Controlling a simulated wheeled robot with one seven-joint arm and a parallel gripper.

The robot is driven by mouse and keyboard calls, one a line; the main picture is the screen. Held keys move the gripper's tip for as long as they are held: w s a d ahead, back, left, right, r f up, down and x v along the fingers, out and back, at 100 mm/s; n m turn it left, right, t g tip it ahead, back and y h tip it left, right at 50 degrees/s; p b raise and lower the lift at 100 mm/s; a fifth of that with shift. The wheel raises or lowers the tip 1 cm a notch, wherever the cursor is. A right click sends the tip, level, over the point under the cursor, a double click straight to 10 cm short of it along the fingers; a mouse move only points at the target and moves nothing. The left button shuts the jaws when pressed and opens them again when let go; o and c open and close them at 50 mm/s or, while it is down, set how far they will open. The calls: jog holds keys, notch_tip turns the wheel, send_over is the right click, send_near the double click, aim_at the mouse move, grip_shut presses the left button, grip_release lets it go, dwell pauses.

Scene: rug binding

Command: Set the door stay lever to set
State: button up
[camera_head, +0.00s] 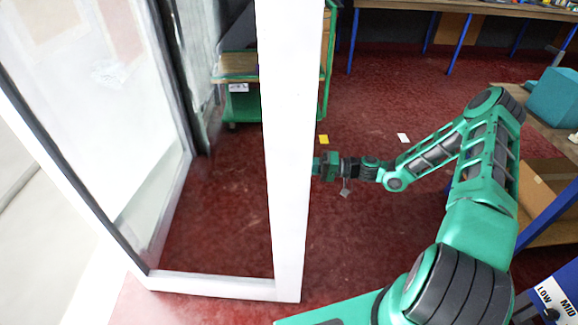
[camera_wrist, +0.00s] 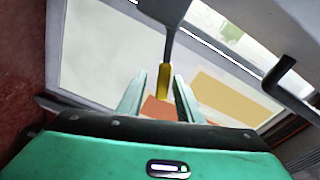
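In the wrist view, the door stay lever (camera_wrist: 169,47) hangs from a grey plate (camera_wrist: 165,10) at the top and ends in a yellow tip (camera_wrist: 163,80). My gripper (camera_wrist: 161,77) is open, with its two green fingers on either side of the yellow tip and gaps visible. Whether either finger touches it, I cannot tell. In the head view, my gripper (camera_head: 318,166) is at the right edge of the white upright of the door frame (camera_head: 291,150), which hides its fingertips. The lever cannot be made out there.
A glass panel (camera_head: 110,120) in a white frame stands at left. A dark handle (camera_wrist: 280,74) shows at right in the wrist view. A green cart (camera_head: 238,103) stands behind the frame. A panel marked LOW and MID (camera_head: 555,298) is at lower right. The red floor between is mostly clear.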

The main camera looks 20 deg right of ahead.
jog(key=v, duration=1)
jog(key=shift+d, duration=0.25)
jog(key=s+d+r+g+h, duration=0.1)
jog(key=s+d+g+h, duration=0.1)
jog(key=s+g+h, duration=0.75)
jog(key=s+d+r+m+t+h, duration=0.1)
jog(key=s+d+r+m+h, duration=0.2)
jog(key=s+r, duration=0.7)
jog(key=s+d+r+m+t+h, duration=0.2)
jog(key=s+r, duration=0.8)
jog(key=s, duration=0.5)
jog(key=d+m+h, duration=0.1)
jog(key=d+h, duration=0.1)
jog(key=d, duration=0.1)
jog(key=shift+s+d, duration=0.3)
jog(key=shift+d, duration=0.1)
